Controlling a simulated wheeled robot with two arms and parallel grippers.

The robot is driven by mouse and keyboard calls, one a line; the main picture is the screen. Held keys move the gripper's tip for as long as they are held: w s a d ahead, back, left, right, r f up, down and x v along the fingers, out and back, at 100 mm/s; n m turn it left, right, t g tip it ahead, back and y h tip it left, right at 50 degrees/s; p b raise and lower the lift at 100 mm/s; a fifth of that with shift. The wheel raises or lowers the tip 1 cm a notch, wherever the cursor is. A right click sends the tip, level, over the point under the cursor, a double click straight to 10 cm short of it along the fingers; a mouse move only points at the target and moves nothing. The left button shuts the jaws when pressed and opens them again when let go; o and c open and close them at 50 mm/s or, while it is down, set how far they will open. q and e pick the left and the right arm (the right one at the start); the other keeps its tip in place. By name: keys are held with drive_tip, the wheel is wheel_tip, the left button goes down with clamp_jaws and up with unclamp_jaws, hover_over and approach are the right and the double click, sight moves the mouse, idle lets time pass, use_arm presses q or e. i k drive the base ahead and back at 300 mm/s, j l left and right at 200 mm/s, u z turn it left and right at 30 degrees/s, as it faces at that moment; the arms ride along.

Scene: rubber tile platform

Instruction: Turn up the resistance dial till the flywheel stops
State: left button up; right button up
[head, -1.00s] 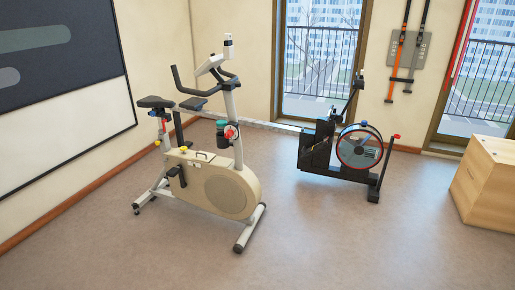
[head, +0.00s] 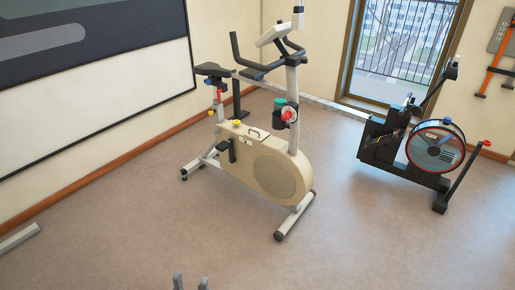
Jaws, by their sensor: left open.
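A cream exercise bike (head: 233,145) stands mid-floor. A small red and white round part (head: 289,114), which looks like a dial, sits on its upright post beside a dark cup with a teal top (head: 280,103). A yellow knob (head: 237,123) is on top of the body. The round cover (head: 280,175) on the bike's side hides any wheel inside; I cannot tell whether it turns. My left gripper (head: 190,283) shows only as two grey fingertips at the bottom edge, apart, empty and well short of the bike. My right gripper is out of view.
A black rowing machine (head: 385,150) with a red-rimmed round wheel (head: 436,147) stands at right. A dark board (head: 95,60) hangs on the left wall. A pale bar (head: 18,238) lies at the left edge. The floor (head: 140,240) before the bike is clear.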

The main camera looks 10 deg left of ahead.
sight(288, 114)
drive_tip(key=i+j, duration=0.2)
drive_tip(key=i, duration=0.25)
drive_tip(key=i+j, duration=0.2)
drive_tip(key=i, duration=0.2)
drive_tip(key=i+j+u, duration=0.1)
drive_tip(key=i, duration=0.35)
drive_tip(key=i+j, duration=0.25)
drive_tip(key=i, duration=0.2)
